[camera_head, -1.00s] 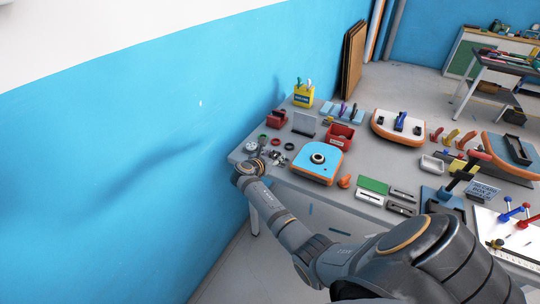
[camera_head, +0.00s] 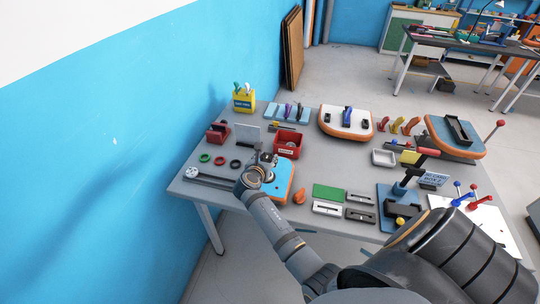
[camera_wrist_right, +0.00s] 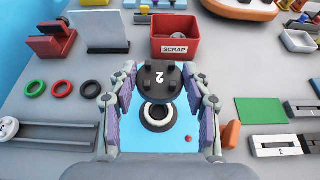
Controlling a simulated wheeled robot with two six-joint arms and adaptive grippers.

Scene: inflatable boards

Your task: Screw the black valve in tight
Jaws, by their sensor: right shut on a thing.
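My right gripper (camera_head: 264,166) is above the blue-topped board (camera_head: 283,181) with orange sides. In the right wrist view its fingers (camera_wrist_right: 160,70) are shut on the black valve (camera_wrist_right: 160,92), a knobbed cap marked with an upside-down 2. The valve shows just above the black ring-shaped socket (camera_wrist_right: 157,118) on the board's blue top (camera_wrist_right: 140,140) and overlaps its far edge in the picture. I cannot tell whether the valve touches the socket. In the head view my wrist hides the socket and much of the board. My left gripper is not in view.
Green (camera_head: 204,158), red (camera_head: 220,161) and black (camera_head: 236,164) rings lie left of the board. A red SCRAP bin (camera_head: 288,144) stands close behind the gripper. A green pad (camera_head: 328,192) and slotted blocks lie to the right. The blue wall is on the left.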

